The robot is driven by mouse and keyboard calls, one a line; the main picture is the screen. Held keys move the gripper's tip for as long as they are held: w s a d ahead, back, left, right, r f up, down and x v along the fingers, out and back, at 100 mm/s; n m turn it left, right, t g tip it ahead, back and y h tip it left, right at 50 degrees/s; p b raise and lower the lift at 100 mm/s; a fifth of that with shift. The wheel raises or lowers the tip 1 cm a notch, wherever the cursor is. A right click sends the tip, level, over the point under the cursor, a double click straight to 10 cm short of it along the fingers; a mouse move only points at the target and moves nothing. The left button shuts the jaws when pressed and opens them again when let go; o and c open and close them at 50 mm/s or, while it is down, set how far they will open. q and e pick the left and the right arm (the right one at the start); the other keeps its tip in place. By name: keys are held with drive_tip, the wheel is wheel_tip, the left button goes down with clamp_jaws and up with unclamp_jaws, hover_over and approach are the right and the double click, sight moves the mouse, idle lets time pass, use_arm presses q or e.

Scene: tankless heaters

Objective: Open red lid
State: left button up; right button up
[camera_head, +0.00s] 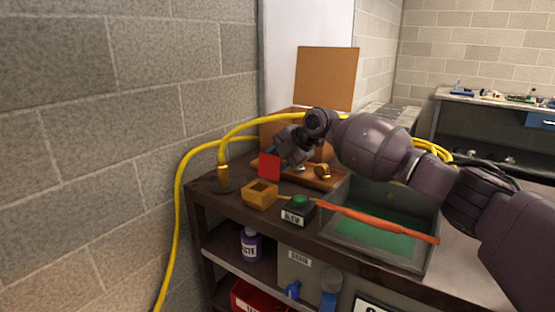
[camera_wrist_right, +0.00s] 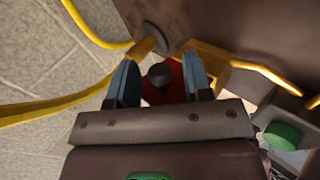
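The red lid (camera_head: 269,166) shows as a small red plate just above and behind the open-topped yellow box (camera_head: 260,195) on the workbench. I cannot tell whether it touches the box. My right gripper (camera_head: 284,158) is right beside the lid. In the right wrist view the two fingers of my right gripper (camera_wrist_right: 160,82) stand apart. A dark round knob (camera_wrist_right: 160,74) sits between them in front of the red lid (camera_wrist_right: 177,82), with gaps on both sides. My left gripper is not in view.
A green button on a labelled block (camera_head: 297,209) stands near the box. A grey bin (camera_head: 338,237) with an orange strip across it is to the right. A yellow hose (camera_head: 178,205) loops along the left. An open wooden box (camera_head: 326,78) stands behind.

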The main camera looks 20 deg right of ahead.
drive_tip(key=p+v, duration=0.2)
drive_tip(key=v, duration=0.9)
drive_tip(key=shift+s+f, duration=0.1)
drive_tip(key=shift+f, duration=0.05)
idle(0.4)
